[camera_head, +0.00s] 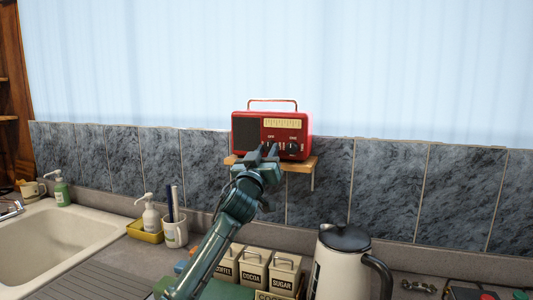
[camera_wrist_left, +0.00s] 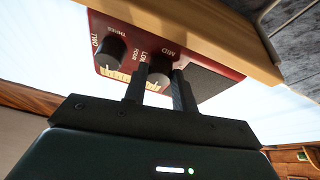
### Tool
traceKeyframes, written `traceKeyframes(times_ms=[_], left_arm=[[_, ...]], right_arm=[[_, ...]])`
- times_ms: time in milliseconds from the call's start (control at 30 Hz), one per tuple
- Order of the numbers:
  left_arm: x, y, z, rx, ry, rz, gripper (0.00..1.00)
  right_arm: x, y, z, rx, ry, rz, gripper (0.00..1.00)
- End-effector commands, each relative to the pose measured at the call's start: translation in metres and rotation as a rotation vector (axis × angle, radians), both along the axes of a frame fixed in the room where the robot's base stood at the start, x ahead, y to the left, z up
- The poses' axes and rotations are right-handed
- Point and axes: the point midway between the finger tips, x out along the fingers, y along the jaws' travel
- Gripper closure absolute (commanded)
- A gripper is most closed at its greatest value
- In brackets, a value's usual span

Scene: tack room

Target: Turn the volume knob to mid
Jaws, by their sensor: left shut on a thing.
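A red radio (camera_head: 272,122) with a copper handle stands on a small wooden wall shelf (camera_head: 302,166). Its face has a dark speaker on the left, a pale dial and two dark knobs. My left gripper (camera_head: 264,155) reaches up to the left knob, the volume knob. In the left wrist view the volume knob (camera_wrist_left: 159,68) sits between the two fingers of my left gripper (camera_wrist_left: 160,78), which is shut on it. Labels including LOW and MID show around it. The tuning knob (camera_wrist_left: 110,52) is beside it, untouched. The volume knob's pointer cannot be made out. My right gripper is not in view.
Below the shelf, a white kettle (camera_head: 338,270) and several labelled canisters (camera_head: 254,270) stand on the counter. A sink (camera_head: 50,240), soap bottles and a white cup (camera_head: 175,232) are at the left. A tiled wall is behind.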

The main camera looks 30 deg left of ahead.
Motion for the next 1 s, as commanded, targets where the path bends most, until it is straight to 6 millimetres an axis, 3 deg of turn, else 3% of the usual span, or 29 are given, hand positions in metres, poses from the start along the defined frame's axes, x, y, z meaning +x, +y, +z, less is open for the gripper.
traceKeyframes(times_ms=[200, 567, 1000], left_arm=[[-0.0001, -0.0003, -0.0002, 0.0, 0.0, 0.0, 0.96], [-0.0005, 0.0011, -0.0001, 0.068, 0.016, 0.0, 0.96], [-0.0015, 0.0056, 0.0011, 0.416, 0.101, 0.001, 0.96]], right_arm=[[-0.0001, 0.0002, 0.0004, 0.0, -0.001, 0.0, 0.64], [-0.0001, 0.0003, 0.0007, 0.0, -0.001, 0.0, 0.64], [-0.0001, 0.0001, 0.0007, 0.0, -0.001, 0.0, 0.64]])
